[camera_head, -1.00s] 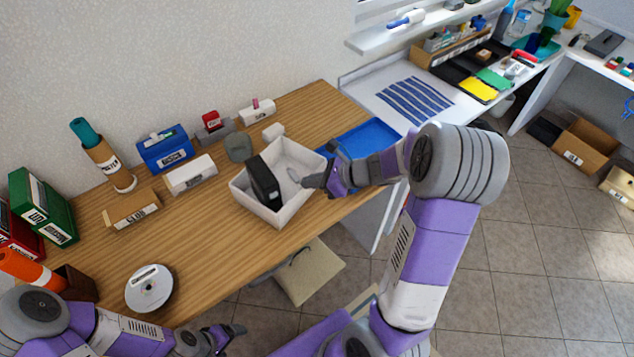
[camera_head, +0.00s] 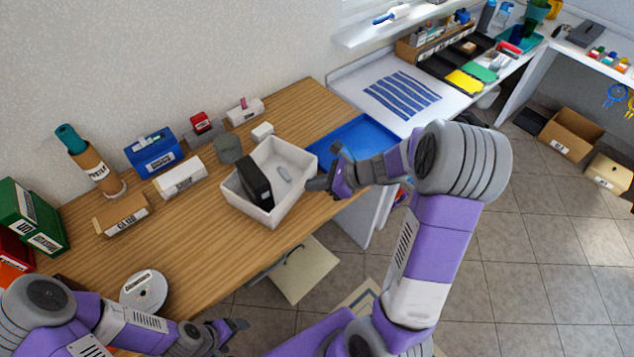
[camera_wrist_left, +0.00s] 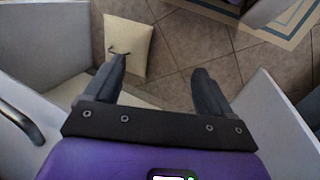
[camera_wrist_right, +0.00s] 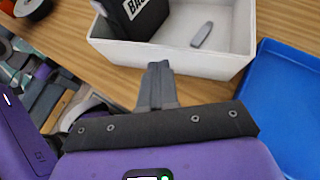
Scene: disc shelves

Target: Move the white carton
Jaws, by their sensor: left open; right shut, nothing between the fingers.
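A white open-topped box (camera_head: 285,211) sits on the wooden table. It holds a black labelled box (camera_head: 255,182) and a small grey object (camera_head: 284,173). Other white boxes stand behind it: a labelled one (camera_head: 181,179), a small plain one (camera_head: 262,132) and one with a pink item (camera_head: 244,111). I cannot tell which is the carton meant. My right gripper (camera_head: 312,184) is shut and empty beside the open box's right wall. In the right wrist view its fingers (camera_wrist_right: 160,72) point at the box's near wall (camera_wrist_right: 175,58). My left gripper (camera_head: 243,324) is open and empty off the table's front edge.
A blue tray (camera_head: 355,140) lies right of the open box. A grey cup (camera_head: 228,149), a cardboard box (camera_head: 122,213), a blue box (camera_head: 154,150) and a disc stack (camera_head: 143,291) stand on the table.

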